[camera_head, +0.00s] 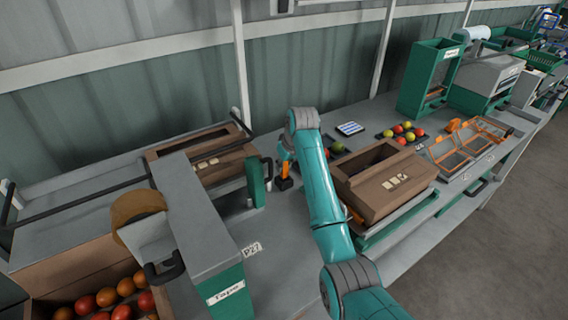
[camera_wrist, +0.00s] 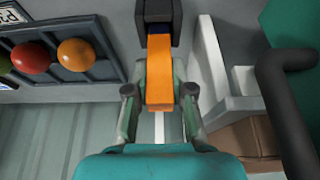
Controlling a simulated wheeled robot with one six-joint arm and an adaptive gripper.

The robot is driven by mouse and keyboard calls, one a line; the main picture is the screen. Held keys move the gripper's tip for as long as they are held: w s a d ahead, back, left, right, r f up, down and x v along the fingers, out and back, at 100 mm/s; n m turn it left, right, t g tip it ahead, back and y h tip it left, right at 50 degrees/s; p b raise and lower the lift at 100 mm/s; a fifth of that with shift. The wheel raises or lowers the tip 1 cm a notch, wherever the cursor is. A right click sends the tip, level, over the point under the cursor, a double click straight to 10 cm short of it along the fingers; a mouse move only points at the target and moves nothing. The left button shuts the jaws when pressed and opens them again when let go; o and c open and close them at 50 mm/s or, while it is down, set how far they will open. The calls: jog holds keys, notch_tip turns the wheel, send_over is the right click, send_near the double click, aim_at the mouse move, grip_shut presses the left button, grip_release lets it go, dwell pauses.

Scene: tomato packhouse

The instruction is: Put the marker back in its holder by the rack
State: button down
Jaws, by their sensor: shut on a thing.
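My gripper (camera_wrist: 160,78) is shut on an orange bar-shaped thing (camera_wrist: 160,60) with a dark block (camera_wrist: 155,14) at its far end. I cannot tell whether this is the marker, or whether the dark block is part of it. In the head view the orange piece (camera_head: 284,170) shows below my gripper, close to the bench top, with black at its lower end. A pale grey stand-like piece (camera_wrist: 238,95) is just right of the orange bar in the wrist view. No holder can be made out with certainty.
A brown carton (camera_head: 380,190) stands to the right on the bench and another (camera_head: 205,160) to the left. A green taping machine (camera_head: 200,215) stands front left. A dark tray of tomatoes (camera_wrist: 62,58) lies at left in the wrist view.

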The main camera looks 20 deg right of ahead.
jog(key=shift+f, duration=0.95)
jog(key=c, duration=0.9)
grip_release()
jog(key=shift+c, duration=0.2)
jog(key=c, duration=0.3)
jog(key=shift+r, duration=3.55)
